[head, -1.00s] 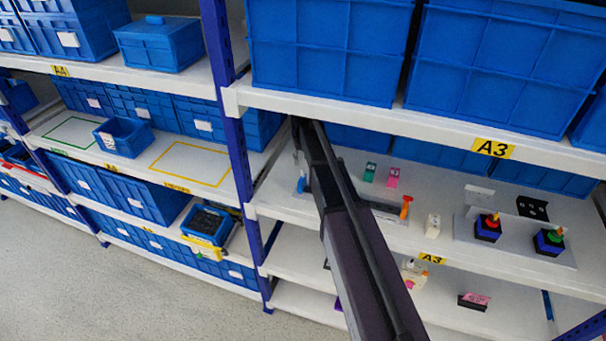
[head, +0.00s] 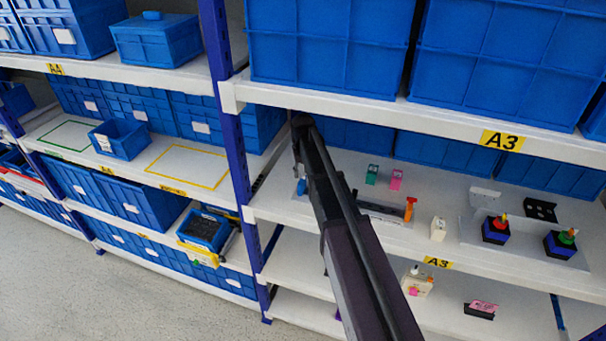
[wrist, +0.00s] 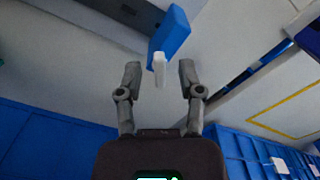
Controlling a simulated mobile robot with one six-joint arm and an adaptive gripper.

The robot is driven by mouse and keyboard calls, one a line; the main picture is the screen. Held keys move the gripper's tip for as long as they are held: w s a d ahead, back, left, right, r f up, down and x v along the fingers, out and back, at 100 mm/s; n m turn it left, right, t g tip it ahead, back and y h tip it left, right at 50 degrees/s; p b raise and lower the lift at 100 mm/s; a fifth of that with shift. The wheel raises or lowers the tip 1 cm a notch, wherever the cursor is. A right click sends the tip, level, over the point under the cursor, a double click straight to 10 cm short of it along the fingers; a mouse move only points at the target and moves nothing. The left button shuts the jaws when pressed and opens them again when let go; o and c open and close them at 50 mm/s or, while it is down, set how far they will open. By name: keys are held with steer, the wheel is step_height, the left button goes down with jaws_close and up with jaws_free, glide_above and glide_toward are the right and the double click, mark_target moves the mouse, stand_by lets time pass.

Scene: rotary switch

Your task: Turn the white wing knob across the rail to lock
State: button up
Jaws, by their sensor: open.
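In the wrist view a small white piece, which looks like the wing knob (wrist: 159,66), stands out from a blue block (wrist: 172,34). My gripper (wrist: 159,78) is open, with one finger on each side of the white piece. Gaps show on both sides, and I cannot tell how deep it sits between the fingers. In the head view a small blue part (head: 301,187) shows on the middle shelf just left of my arm.
On the same shelf (head: 335,226) stand a green block (head: 371,174), a pink block (head: 396,179), an orange handle (head: 410,208) and a white box (head: 438,229). Two switches with coloured knobs (head: 495,229) are farther right. A blue upright (head: 233,160) is left of my arm.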

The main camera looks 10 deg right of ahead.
jaws_close()
steer(key=shift+m, duration=3.3)
jaws_free()
